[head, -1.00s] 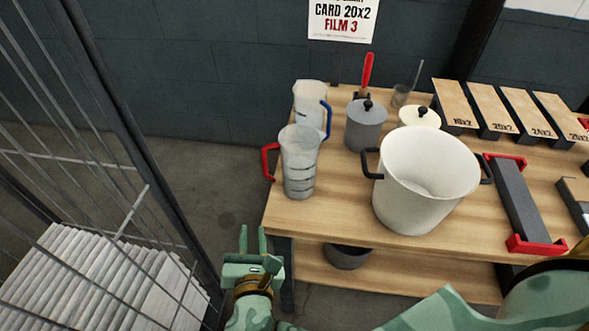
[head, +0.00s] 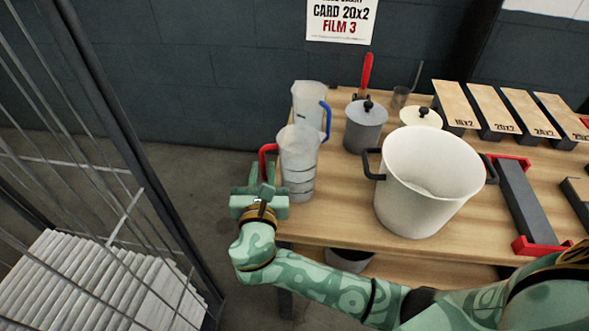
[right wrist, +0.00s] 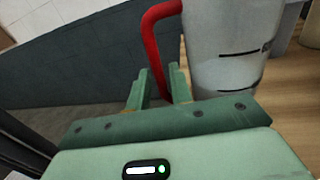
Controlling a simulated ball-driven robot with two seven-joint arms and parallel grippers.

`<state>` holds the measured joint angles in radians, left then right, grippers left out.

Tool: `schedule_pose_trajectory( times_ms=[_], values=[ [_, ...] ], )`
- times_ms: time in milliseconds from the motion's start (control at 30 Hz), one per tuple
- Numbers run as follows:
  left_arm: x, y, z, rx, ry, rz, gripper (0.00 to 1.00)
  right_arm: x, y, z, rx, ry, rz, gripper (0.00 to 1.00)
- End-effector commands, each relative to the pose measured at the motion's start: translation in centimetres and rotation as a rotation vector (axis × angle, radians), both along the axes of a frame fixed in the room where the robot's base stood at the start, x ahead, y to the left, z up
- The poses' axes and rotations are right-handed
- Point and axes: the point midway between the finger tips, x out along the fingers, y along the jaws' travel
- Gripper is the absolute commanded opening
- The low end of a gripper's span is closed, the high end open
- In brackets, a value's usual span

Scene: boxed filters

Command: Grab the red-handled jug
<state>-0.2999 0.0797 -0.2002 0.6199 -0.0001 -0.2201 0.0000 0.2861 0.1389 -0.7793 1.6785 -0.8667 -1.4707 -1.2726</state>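The red-handled jug (head: 299,165) is a clear, graduated jug standing upright at the left front of the wooden table. Its red handle (head: 267,152) points left, off the table edge. My right gripper (head: 262,175) is at that handle from the front, low on its left side. In the right wrist view the two fingers (right wrist: 160,88) stand apart, with the lower part of the red handle (right wrist: 153,45) between them. Firm contact on both sides does not show. The jug body (right wrist: 225,50) is just right of the fingers. My left gripper is not in view.
A blue-handled jug (head: 309,98) stands right behind the red-handled one. A big white pot (head: 425,190) with black handles is to the right, a grey lidded pot (head: 366,130) behind. A wire cage (head: 95,150) stands at left; floor between cage and table is free.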

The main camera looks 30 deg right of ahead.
Motion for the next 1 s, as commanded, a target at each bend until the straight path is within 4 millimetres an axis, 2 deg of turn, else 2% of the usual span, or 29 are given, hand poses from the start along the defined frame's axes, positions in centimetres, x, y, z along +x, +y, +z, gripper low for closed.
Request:
schedule_pose_trajectory(
  times_ms=[167, 400, 433, 500, 1000],
  values=[
    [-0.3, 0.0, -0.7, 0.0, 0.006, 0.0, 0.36, 2.2, -1.1, -0.2, -0.002, 0.001, 0.0, 0.21],
    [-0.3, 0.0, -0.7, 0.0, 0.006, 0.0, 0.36, 2.4, -1.2, -0.1, 0.0, 0.002, 0.0, 0.21],
    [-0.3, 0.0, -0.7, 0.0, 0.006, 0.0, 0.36, 2.4, -1.2, -0.1, 0.0, 0.002, 0.0, 0.19],
    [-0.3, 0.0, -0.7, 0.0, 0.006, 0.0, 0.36, 2.4, -1.2, -0.1, 0.0, 0.002, 0.0, 0.0],
    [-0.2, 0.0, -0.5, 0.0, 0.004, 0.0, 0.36, 2.4, -1.2, 0.3, 0.0, 0.0, 0.0, 0.0]
  ],
)
